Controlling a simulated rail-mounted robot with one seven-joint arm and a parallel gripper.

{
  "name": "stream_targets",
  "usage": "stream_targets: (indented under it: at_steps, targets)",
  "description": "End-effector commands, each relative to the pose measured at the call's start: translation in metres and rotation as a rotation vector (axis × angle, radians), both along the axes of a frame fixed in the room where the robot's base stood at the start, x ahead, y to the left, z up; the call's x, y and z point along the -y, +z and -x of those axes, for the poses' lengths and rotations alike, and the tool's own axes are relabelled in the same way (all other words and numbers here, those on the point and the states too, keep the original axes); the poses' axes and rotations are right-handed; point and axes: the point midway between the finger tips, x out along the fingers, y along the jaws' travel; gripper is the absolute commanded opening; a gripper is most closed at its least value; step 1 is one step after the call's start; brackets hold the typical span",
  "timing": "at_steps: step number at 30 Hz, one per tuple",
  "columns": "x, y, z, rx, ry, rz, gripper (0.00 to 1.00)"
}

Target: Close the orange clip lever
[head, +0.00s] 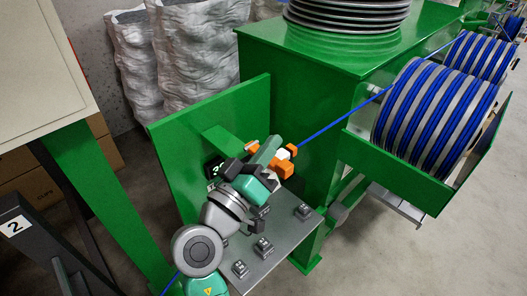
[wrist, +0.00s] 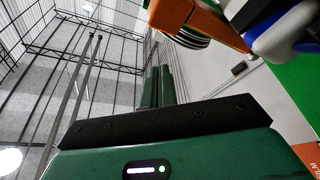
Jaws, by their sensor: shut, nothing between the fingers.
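The orange clip (head: 284,167) is in the head view, beside a white part, above the metal plate and in front of the green post. A smaller orange piece (head: 250,146) shows left of my gripper (head: 274,143). My gripper is right at the clip, its fingers pointing up and away; touching or apart I cannot tell. In the wrist view an orange part (wrist: 190,18) is close at the top, near a white and blue part (wrist: 285,32). My gripper also shows there (wrist: 158,72), fingers together and empty. Whether the lever stands open is unclear, as my gripper partly covers the clip.
The blue cable (head: 345,120) runs from the clip up right towards the striped spools (head: 435,120). A metal plate (head: 283,238) with several small blocks lies below my wrist. A green upright panel (head: 212,120) stands behind left. A green cabinet (head: 310,85) stands behind right.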

Motion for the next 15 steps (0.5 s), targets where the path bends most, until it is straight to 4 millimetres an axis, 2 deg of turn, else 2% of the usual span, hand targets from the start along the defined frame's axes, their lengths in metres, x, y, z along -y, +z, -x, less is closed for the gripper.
stream_targets:
  at_steps: [3, 15]
  targets:
    - [0.002, -0.013, 0.004, -0.001, 0.003, 0.001, 0.00]
    - [0.009, -0.036, 0.012, -0.003, 0.004, 0.002, 0.00]
